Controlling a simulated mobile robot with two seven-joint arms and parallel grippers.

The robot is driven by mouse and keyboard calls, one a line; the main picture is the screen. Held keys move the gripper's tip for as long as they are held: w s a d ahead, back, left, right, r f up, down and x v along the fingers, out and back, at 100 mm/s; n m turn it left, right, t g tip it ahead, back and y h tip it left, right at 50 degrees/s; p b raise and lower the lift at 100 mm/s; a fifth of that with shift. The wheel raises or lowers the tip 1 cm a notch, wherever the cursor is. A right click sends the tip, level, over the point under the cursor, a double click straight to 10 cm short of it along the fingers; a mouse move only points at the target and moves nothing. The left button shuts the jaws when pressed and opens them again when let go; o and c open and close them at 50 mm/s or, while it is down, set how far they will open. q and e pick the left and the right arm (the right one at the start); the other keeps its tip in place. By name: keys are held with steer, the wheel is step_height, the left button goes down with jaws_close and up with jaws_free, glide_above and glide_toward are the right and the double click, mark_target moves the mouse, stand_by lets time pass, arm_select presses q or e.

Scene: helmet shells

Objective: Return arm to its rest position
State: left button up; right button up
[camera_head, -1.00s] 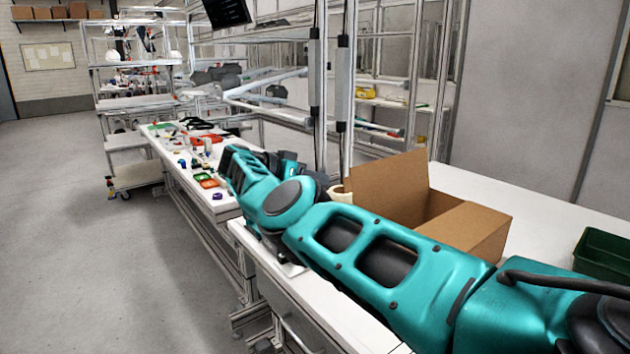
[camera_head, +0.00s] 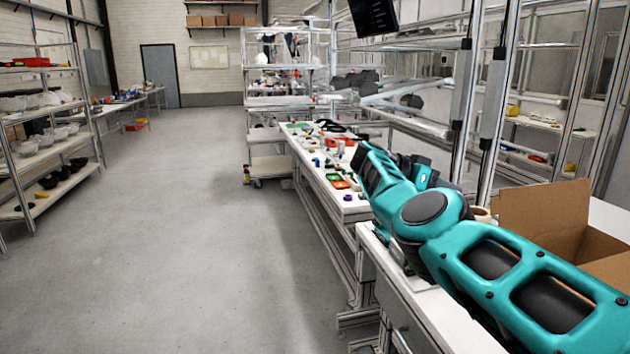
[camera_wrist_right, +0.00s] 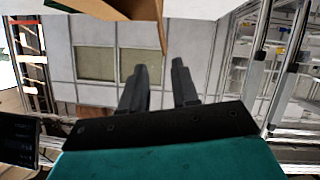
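My teal right arm (camera_head: 490,255) comes in from the lower right in the head view. It reaches forward over the white workbench (camera_head: 437,310). In the wrist view, my right gripper (camera_wrist_right: 162,68) shows two dark fingers standing apart with nothing between them. Its fingers are hard to make out in the head view. My left arm and left gripper are not in view.
An open cardboard box (camera_head: 545,213) stands on the bench, behind and right of my arm. A bench with small coloured parts lies ahead. Metal uprights (camera_head: 462,110) stand close behind my arm. A shelf (camera_head: 45,150) stands far left. The grey floor (camera_head: 190,240) is clear.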

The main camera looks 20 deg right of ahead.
steer(key=s+d+f+t+h, duration=0.2)
steer(key=s+d+f+h, duration=0.1)
steer(key=d+f+h, duration=0.3)
steer(key=s+a+f+n+t+y, duration=0.2)
steer(key=a+f+n+t+y, duration=1.3)
steer(key=a+n+t, duration=0.45)
steer(key=s+a+f+g+y, duration=0.3)
steer(key=s+a+f, duration=0.4)
steer(key=s+a, duration=0.3)
steer(key=s+a+f+g+y, duration=0.3)
steer(key=s+a+f, duration=0.4)
steer(key=s+a, duration=0.3)
steer(key=s+g, duration=0.1)
steer(key=s, duration=0.2)
steer(key=shift+a+f+n+g, duration=0.35)
steer(key=shift+a+f, duration=0.05)
steer(key=shift+d, duration=0.1)
